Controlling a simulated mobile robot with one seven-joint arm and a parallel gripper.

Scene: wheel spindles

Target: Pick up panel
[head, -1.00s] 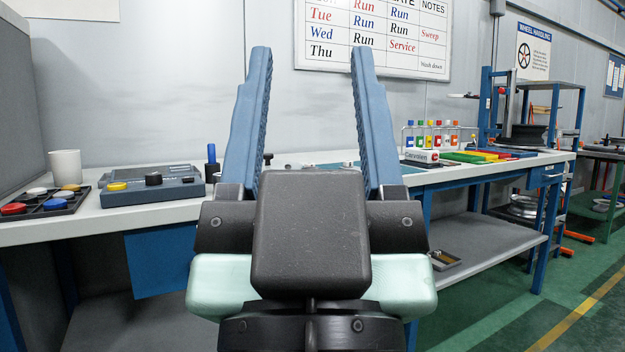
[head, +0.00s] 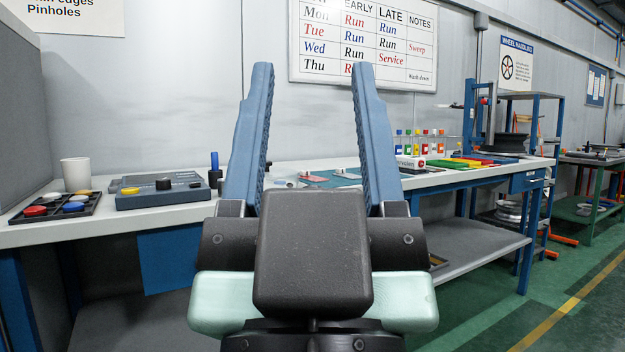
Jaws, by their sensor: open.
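My gripper (head: 311,68) is open, its two blue ridged fingers pointing up and wide apart, with nothing between them. A low grey-blue control panel (head: 150,201) with a yellow button and a black knob lies on the workbench, left of my gripper and apart from it. No other thing in view is clearly a panel; a teal flat area (head: 322,181) on the bench shows between my fingers, partly hidden by them.
The workbench (head: 60,234) runs across the view. A white cup (head: 76,175) and a dark tray (head: 25,217) of coloured discs stand at its left. Several bottles (head: 420,146) and coloured bins are at right. Green floor (head: 480,318) is clear at lower right.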

